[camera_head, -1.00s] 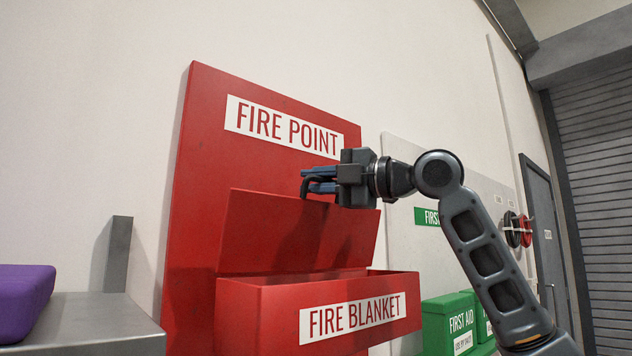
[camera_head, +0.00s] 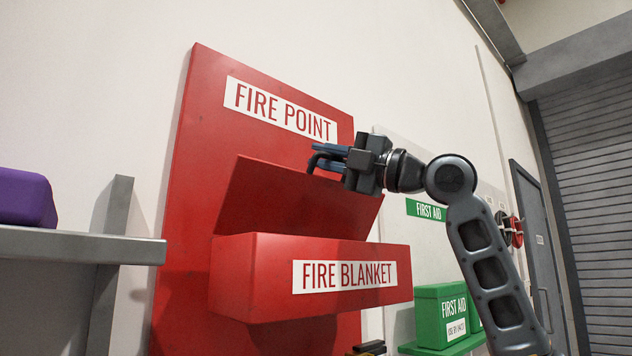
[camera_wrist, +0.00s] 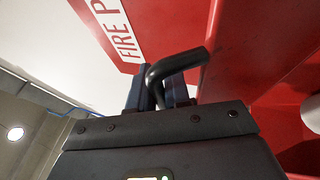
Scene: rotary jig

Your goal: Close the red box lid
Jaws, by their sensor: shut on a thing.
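The red box (camera_head: 250,275) with the FIRE BLANKET label is on the front of the red FIRE POINT board. Its red lid (camera_head: 280,205) stands raised and tilted, well apart from the front rim. My gripper (camera_head: 328,155) is at the lid's upper edge, its blue fingers shut on a black bent handle (camera_head: 314,164). In the wrist view the handle (camera_wrist: 180,62) runs from between the fingers towards the red lid (camera_wrist: 260,50). Where the handle meets the lid is not clear. The box's inside is hidden.
A grey shelf (camera_head: 80,244) with a purple object (camera_head: 25,198) is at the left. A grey door (camera_head: 540,250) is further back. The wall above is clear.

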